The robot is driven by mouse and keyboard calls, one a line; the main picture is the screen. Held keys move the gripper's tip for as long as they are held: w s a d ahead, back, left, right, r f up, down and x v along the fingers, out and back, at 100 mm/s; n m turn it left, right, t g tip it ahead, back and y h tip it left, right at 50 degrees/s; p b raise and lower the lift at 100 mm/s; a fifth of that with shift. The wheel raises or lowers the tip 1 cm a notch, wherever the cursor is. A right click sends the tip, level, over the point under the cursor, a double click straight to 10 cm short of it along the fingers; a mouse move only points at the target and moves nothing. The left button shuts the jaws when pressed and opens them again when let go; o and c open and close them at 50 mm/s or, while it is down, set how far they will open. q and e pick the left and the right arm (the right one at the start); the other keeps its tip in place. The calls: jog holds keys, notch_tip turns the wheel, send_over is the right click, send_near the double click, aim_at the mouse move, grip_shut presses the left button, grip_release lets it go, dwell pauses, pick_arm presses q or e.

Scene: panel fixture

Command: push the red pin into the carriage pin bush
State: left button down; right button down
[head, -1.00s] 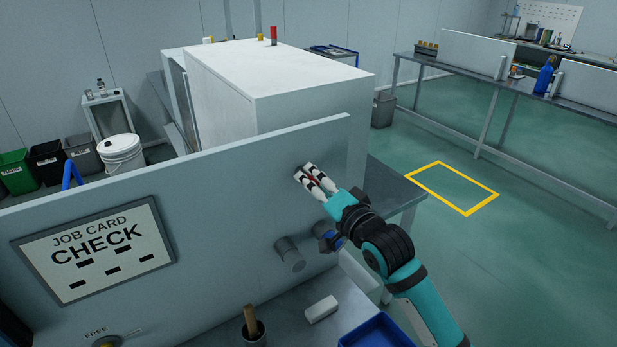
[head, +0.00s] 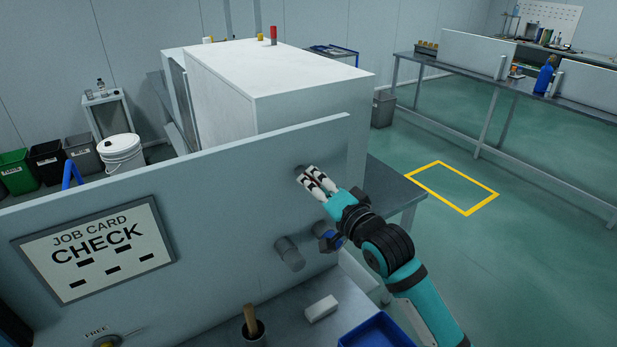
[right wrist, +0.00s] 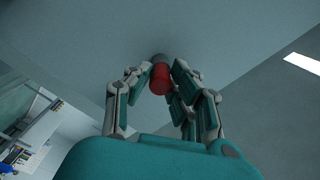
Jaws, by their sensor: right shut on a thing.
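My right gripper (head: 311,177) is at the upper right of the grey upright panel (head: 215,185). In the right wrist view its fingers (right wrist: 158,82) are shut on the red pin (right wrist: 160,80). The pin points at the panel, and its far end meets a grey round bush (right wrist: 159,58) on the panel face. How deep the pin sits in the bush I cannot tell. In the head view the fingers mostly hide the pin; the bush (head: 299,169) shows just past the fingertips. My left gripper is not in view.
Grey cylinders (head: 289,254) stick out of the panel below my right gripper. A job card (head: 97,248) hangs at the left. On the bench below stand a dark cup with a wooden handle (head: 252,328), a white block (head: 321,308) and a blue tray (head: 376,330).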

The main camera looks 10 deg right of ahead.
jog(key=shift+s+d, duration=0.1)
jog(key=shift+s, duration=0.05)
jog(key=shift+s+d+p, duration=0.1)
jog(key=shift+s+p, duration=0.2)
jog(key=shift+s, duration=0.05)
jog(key=shift+p+v, duration=0.7)
jog(key=shift+v, duration=0.8)
dwell(0.6)
jog(key=shift+p+v, duration=0.75)
jog(key=shift+v, duration=1.75)
jog(key=c, duration=1.8)
grip_release()
grip_shut()
